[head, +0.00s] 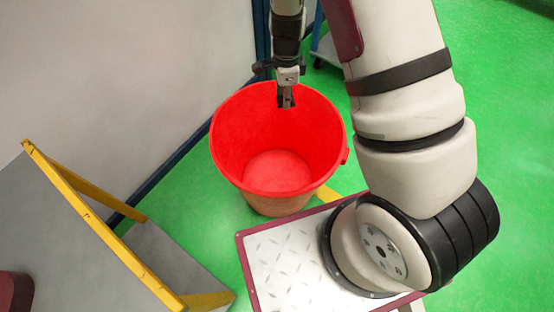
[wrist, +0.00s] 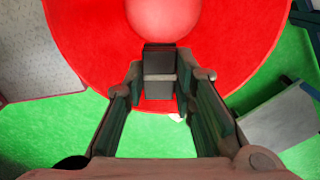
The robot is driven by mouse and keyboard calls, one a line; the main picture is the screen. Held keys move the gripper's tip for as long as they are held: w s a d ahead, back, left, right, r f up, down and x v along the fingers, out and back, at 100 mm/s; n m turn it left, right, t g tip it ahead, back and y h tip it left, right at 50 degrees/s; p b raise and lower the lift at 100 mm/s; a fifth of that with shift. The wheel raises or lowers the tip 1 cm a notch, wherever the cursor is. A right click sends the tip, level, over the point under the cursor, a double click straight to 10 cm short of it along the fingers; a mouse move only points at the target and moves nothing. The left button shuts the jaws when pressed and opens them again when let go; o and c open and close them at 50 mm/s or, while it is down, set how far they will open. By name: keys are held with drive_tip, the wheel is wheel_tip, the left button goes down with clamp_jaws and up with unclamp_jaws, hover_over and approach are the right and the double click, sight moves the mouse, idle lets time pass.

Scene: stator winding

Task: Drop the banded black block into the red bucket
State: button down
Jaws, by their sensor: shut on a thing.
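The red bucket (head: 277,170) stands on the green floor beside the wall, its mouth open upward. Its inside looks empty in the head view. My gripper (head: 286,100) hangs over the far part of the bucket's mouth, pointing down. In the wrist view my gripper (wrist: 160,88) is shut on the banded black block (wrist: 158,92), a dark block with a pale band across it. The block is between the fingertips, with the red bucket (wrist: 90,50) behind it. In the head view the block is small and hard to tell from the dark fingertips.
A grey table with a yellow frame (head: 105,230) stands at the lower left. A pale wall (head: 110,80) rises at the left behind the bucket. A blue-grey cart (head: 327,48) is at the back. Green floor (head: 510,130) is open at the right.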

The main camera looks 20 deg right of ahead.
wheel_tip(320, 180, down, 16)
drive_tip(key=w+m+b, duration=0.1)
drive_tip(key=m+b, duration=0.8)
drive_tip(key=m, duration=0.2)
drive_tip(key=shift+w, duration=0.25)
drive_tip(key=shift+f, duration=0.1)
drive_tip(key=c, duration=1.2)
unclamp_jaws()
drive_tip(key=shift+c, duration=0.2)
wheel_tip(320, 180, up, 12)
